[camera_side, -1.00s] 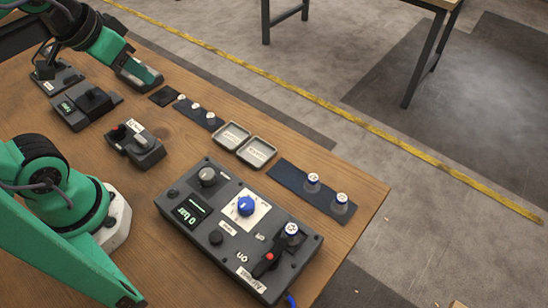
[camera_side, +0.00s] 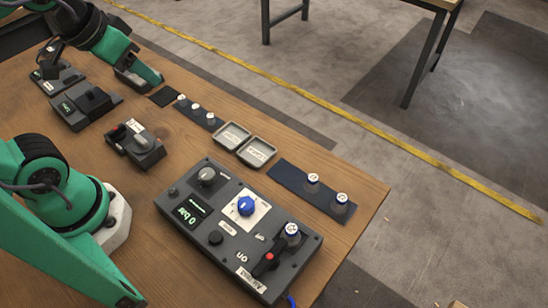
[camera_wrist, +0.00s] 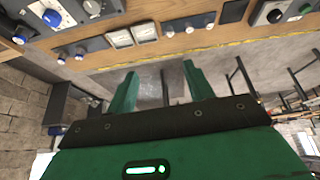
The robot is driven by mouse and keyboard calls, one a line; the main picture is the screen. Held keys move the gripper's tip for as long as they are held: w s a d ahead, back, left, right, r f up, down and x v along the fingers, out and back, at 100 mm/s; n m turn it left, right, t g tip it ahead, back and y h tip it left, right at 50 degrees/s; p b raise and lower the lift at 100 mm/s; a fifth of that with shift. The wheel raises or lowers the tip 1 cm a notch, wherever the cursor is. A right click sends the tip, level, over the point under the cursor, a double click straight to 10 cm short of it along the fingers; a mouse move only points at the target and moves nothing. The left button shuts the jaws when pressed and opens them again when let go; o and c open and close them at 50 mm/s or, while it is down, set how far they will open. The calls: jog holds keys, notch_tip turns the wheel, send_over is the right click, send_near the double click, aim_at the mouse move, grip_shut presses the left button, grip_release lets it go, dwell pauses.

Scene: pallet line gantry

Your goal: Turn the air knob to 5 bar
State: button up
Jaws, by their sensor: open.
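The blue air knob (camera_side: 246,205) stands on a white square plate on the dark grey control panel (camera_side: 215,165). The panel's small display (camera_side: 187,212) reads 0 bar. In the wrist view the blue knob (camera_wrist: 51,18) is at the top left. My gripper (camera_side: 148,74) is at the far left end of the table in the side view, well away from the knob. In the wrist view my gripper (camera_wrist: 160,70) has its two green fingers spread, with nothing between them.
The panel also carries a grey knob (camera_side: 207,176) and a red-tipped lever (camera_side: 268,258). Two shallow trays (camera_side: 257,152) and a dark strip with white-capped pieces (camera_side: 312,184) lie behind it. Smaller boxes (camera_side: 135,142) stand on the left. Bare wood lies between them.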

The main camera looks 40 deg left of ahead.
jog(key=w+d+f+n+g+h, duration=0.1)
jog(key=w+d+f+n+g, duration=0.15)
jog(key=d, duration=0.45)
jog(key=n+g+y, duration=0.1)
jog(key=n+g, duration=0.2)
jog(key=n, duration=0.1)
send_over(246, 203)
notch_tip(246, 203, down, 9)
jog(key=shift+f, duration=3.9)
jog(key=c, duration=1)
